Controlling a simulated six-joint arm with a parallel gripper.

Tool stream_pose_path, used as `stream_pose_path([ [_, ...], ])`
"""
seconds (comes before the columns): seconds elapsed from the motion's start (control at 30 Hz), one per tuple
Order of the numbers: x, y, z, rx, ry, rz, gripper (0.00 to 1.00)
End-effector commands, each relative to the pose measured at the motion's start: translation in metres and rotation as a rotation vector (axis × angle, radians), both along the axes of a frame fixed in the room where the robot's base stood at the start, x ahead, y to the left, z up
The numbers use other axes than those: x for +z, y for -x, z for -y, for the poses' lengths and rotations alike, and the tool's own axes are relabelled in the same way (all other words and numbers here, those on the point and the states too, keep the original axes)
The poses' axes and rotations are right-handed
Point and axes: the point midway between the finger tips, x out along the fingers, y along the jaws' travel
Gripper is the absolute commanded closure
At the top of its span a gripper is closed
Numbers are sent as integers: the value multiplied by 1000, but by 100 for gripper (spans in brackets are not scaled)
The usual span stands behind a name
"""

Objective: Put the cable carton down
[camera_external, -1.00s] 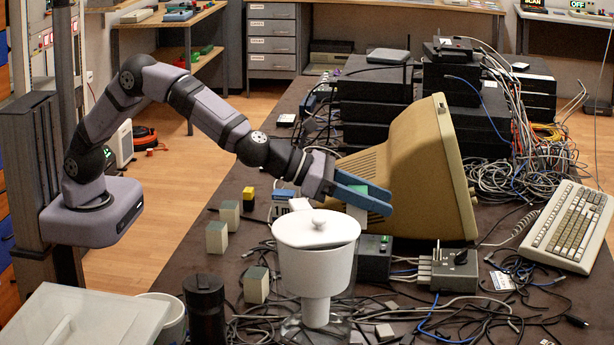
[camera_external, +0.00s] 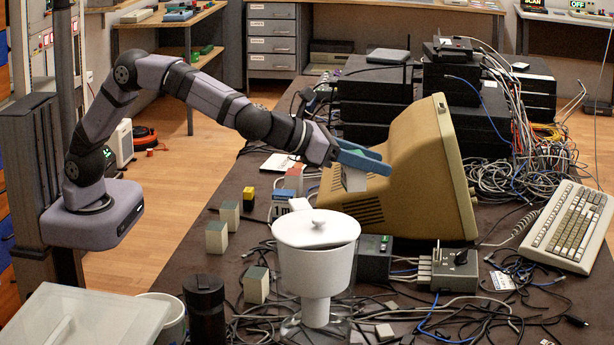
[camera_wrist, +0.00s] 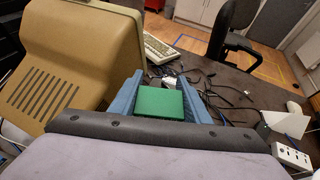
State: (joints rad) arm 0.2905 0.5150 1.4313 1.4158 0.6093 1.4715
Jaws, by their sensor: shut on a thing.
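The cable carton is a small white box with a green top. In the external view its pale side (camera_external: 355,181) hangs below my gripper (camera_external: 364,158), in front of the beige monitor. In the wrist view the carton's green top (camera_wrist: 160,103) sits between the two blue fingers of my gripper (camera_wrist: 160,100). The fingers are shut on it. The carton is held above the table beside the monitor's vented side; I cannot tell the exact gap. Its lower part is hidden in the wrist view.
The beige monitor (camera_external: 425,175) stands close beside the carton. A white lidded pot (camera_external: 316,245) stands in front. Several small pale boxes (camera_external: 216,237) stand at left on the dark table. Cables (camera_external: 470,300) and a keyboard (camera_external: 568,228) lie at right.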

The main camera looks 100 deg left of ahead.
Motion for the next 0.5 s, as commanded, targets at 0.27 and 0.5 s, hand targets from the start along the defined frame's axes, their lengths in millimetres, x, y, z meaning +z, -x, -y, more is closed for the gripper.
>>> stream_pose_path([
  [0.27, -5, 59, -105, 425, -1, 1, 82],
  [0.5, -5, 142, -178, 821, 1, 2, 82],
])
